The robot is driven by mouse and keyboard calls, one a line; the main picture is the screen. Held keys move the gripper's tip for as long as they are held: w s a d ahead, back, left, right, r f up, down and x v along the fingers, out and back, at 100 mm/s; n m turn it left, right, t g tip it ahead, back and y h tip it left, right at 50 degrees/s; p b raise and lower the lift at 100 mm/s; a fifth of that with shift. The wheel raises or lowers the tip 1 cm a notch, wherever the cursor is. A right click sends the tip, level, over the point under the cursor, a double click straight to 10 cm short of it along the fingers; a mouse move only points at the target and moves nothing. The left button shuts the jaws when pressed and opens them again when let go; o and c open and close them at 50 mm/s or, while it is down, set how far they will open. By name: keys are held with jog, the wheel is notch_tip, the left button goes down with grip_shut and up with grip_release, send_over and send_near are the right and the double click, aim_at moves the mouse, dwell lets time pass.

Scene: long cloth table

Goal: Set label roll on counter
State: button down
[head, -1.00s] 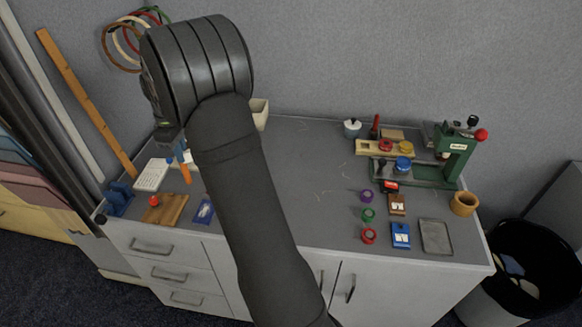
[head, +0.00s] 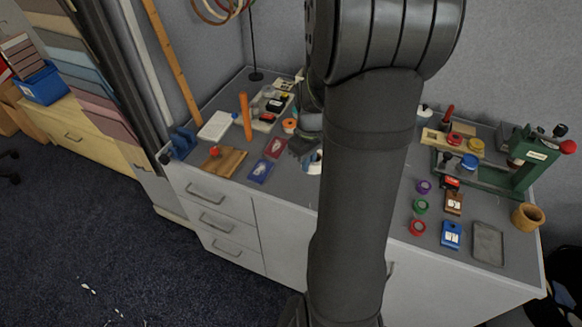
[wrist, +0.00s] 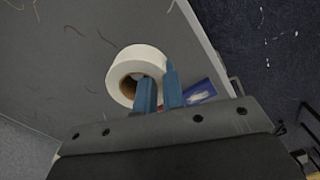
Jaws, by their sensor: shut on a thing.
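The white label roll (wrist: 150,57) shows in the wrist view, its hollow core facing the camera. My gripper (wrist: 160,85) is shut on it, with the blue fingers at its near side, one overlapping the core opening and one at the outer edge. In the head view a white piece of the roll (head: 315,163) shows beside my arm, low over the grey counter (head: 295,182); my arm hides the rest. I cannot tell whether the roll touches the counter.
Right of my arm are coloured rolls (head: 420,205), a metal tray (head: 487,243) and a green press (head: 530,165).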

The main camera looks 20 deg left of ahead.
send_over(276, 184)
notch_tip(276, 184, down, 6)
jog(key=shift+d+r, duration=0.1)
jog(key=shift+r, duration=0.1)
jog(key=shift+f, duration=2.05)
jog(key=shift+f, duration=0.15)
jog(key=c, duration=1.5)
grip_release()
jog(key=shift+c, duration=0.2)
notch_tip(276, 184, up, 12)
jog(key=shift+r, duration=0.2)
jog(key=shift+f, duration=0.1)
